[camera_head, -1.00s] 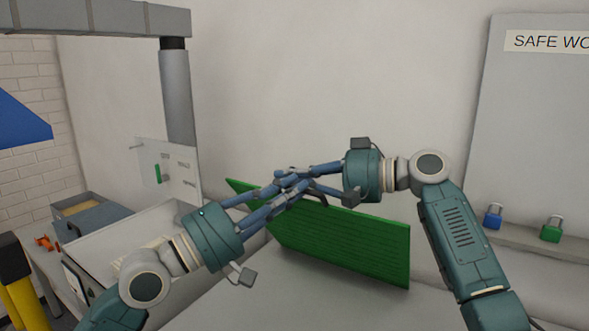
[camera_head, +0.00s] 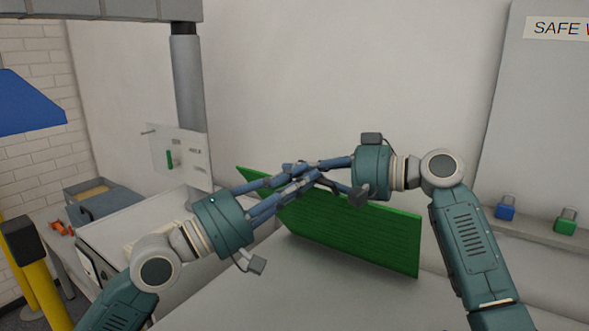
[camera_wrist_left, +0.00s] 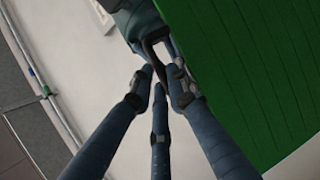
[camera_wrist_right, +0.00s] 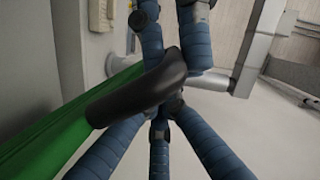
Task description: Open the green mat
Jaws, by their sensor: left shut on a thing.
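The green mat (camera_head: 355,235) is a ribbed, board-like panel held tilted in front of the wall, with its top edge under both hands. It fills the right side of the left wrist view (camera_wrist_left: 260,70). Its dark handle (camera_wrist_right: 138,90) crosses the right wrist view. My left gripper (camera_head: 312,178) is shut on the mat at this handle. My right gripper (camera_head: 292,170) reaches in from the right, its fingers crossing the left ones. Its fingertips are partly hidden behind the handle, so I cannot tell whether they grip it.
A grey worktop (camera_head: 250,290) lies below the mat, mostly clear. Blue (camera_head: 506,207) and green (camera_head: 566,218) padlocks sit on a ledge at right. A grey post (camera_head: 188,80) stands behind.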

